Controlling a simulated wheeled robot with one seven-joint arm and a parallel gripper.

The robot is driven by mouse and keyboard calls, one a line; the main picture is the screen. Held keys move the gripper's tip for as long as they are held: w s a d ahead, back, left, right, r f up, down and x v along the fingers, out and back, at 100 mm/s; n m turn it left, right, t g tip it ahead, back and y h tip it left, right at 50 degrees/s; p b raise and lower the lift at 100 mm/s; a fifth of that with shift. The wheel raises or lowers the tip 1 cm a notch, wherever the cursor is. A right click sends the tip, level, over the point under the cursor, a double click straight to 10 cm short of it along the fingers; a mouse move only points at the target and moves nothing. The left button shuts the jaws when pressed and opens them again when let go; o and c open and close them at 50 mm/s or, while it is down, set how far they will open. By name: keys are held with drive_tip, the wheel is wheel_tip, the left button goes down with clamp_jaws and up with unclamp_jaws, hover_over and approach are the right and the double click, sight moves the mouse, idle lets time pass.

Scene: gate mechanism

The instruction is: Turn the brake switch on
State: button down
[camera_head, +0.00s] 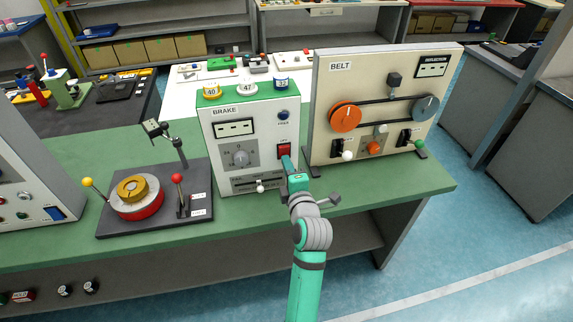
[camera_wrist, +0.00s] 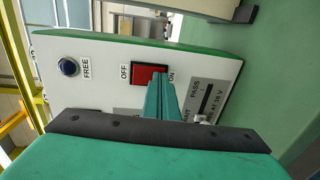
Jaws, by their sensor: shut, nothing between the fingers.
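The brake switch (camera_head: 284,150) is a red rocker in a dark frame on the right side of the BRAKE panel (camera_head: 250,118). In the wrist view the red switch (camera_wrist: 148,74) lies between the labels OFF on the left and ON on the right; which side is pressed in is not clear. My gripper (camera_head: 287,162) is shut and empty, with its tips at the lower part of the switch. In the wrist view my gripper's tips (camera_wrist: 161,80) are at the ON end and cover part of it; I cannot tell whether they touch.
A blue FREE button (camera_head: 283,115) sits above the switch, and a dial (camera_head: 240,155) to its left. A slider with a white knob (camera_head: 260,187) is below. The BELT panel (camera_head: 375,100) stands close on the right. A red-knobbed lever (camera_head: 178,179) stands on the left.

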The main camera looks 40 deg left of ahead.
drive_tip(key=s+d+f, duration=0.2)
drive_tip(key=s+d, duration=0.7)
drive_tip(key=d, duration=0.1)
drive_tip(key=shift+s, duration=0.25)
idle(0.4)
drive_tip(key=shift+d, duration=0.1)
drive_tip(key=s+d+f+m+t+h, duration=0.2)
drive_tip(key=s+d+f+m+h, duration=0.25)
drive_tip(key=d+f+m, duration=0.35)
drive_tip(key=s+d+f+m+t+h, duration=0.2)
drive_tip(key=s+d+f+m+h, duration=0.3)
drive_tip(key=d+m, duration=0.45)
drive_tip(key=s+d+m+h, duration=0.1)
drive_tip(key=s+d+m, duration=0.3)
drive_tip(key=s, duration=0.6)
drive_tip(key=s+d+m+h, duration=0.2)
drive_tip(key=s+d+m, duration=0.3)
drive_tip(key=s, duration=0.4)
drive_tip(key=shift+s+r+m, duration=0.35)
drive_tip(key=shift+r+m, duration=0.05)
drive_tip(key=shift+m, duration=0.35)
